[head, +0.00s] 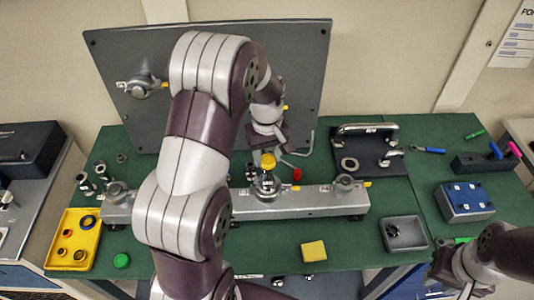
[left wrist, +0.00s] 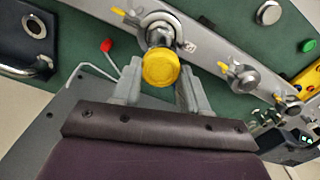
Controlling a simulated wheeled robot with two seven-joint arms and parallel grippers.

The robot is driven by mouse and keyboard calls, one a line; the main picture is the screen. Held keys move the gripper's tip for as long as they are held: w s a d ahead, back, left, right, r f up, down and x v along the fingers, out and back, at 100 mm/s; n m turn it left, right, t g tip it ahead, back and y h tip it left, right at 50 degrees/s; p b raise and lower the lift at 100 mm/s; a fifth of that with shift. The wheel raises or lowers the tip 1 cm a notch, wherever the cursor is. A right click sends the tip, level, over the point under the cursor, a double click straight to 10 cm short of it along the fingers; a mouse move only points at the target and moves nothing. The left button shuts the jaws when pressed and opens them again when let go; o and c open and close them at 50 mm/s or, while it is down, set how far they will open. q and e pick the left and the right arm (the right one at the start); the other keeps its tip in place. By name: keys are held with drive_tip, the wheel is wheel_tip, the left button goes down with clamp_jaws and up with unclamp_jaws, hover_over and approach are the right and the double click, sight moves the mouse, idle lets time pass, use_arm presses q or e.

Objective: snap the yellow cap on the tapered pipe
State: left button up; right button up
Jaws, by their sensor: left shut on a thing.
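The yellow cap (head: 268,160) is between the fingers of my left gripper, just above the centre of the long grey rail in the head view. In the left wrist view the cap (left wrist: 160,68) is between the two grey fingertips of my left gripper (left wrist: 159,84), which is shut on it. The metal tapered pipe (head: 266,182) stands in the rail's middle holder; its metal neck (left wrist: 157,38) shows right behind the cap. The cap lines up closely with the pipe end, but I cannot tell whether it is seated. My right gripper (head: 468,272) is at the lower right, its jaws unclear.
The grey rail (head: 313,201) carries other clamps with yellow levers. A dark upright panel (head: 300,62) stands behind. A yellow tray (head: 57,242), a yellow block (head: 314,251), a grey bin (head: 404,234) and a blue box (head: 464,202) surround it. Green mat (head: 360,240) is free in front.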

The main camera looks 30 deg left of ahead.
sight(267, 158)
use_arm(q)
drive_tip(key=shift+f+b, duration=0.3)
drive_tip(key=shift+f, duration=0.25)
idle(0.4)
drive_tip(key=o, duration=1.1)
drive_tip(key=shift+r, duration=0.1)
drive_tip(key=shift+r, duration=0.35)
wheel_tip(267, 158, up, 4)
drive_tip(key=shift+f+b, duration=0.1)
drive_tip(key=shift+b, duration=0.9)
wheel_tip(267, 158, up, 8)
drive_tip(key=p, duration=0.6)
